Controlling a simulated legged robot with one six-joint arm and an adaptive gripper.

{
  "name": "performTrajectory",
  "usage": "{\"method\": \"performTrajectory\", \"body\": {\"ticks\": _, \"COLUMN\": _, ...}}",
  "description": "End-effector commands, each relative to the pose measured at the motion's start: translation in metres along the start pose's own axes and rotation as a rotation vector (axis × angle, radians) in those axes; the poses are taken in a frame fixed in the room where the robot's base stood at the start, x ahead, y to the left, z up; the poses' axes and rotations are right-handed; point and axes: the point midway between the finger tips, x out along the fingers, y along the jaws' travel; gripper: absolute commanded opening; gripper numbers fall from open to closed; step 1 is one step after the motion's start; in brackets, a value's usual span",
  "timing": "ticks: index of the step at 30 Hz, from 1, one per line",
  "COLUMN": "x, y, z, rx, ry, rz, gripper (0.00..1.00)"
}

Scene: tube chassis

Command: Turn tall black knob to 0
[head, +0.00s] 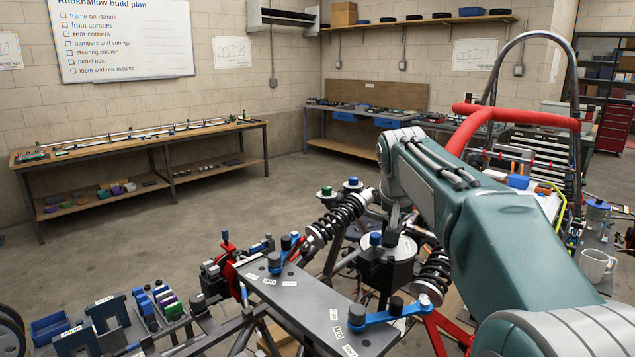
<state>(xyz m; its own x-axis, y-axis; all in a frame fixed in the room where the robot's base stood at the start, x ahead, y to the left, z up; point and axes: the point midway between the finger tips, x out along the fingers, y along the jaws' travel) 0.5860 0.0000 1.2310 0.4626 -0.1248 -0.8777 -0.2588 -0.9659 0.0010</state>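A grey plate (312,304) on the tube chassis carries several black knobs and small white labels, some seeming to read MID. One black knob (275,262) stands at the plate's far left end. Another black knob (357,318) stands upright near its right end, beside a blue lever (380,318). A third black knob (396,305) is on that lever. I cannot tell which is the tall one, and no pointer or 0 mark is readable. My arm reaches in from the lower right and bends down behind the plate. My gripper's fingers cannot be made out there.
Two coil-spring dampers (340,218) (433,275) rise around the plate. Green (326,191) and blue (353,182) caps stand behind. A parts rack (110,315) is lower left.

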Motion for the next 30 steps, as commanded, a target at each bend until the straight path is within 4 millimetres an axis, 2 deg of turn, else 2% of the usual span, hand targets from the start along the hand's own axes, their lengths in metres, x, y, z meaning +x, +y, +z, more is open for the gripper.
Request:
{"method": "performTrajectory", "body": {"ticks": 13, "x": 0.0, "y": -0.003, "z": 0.0, "rx": 0.0, "ry": 0.0, "rz": 0.0, "gripper": 0.0}}
{"method": "performTrajectory", "body": {"ticks": 30, "x": 0.001, "y": -0.017, "z": 0.0, "rx": 0.0, "ry": -0.001, "rz": 0.0, "gripper": 0.0}}
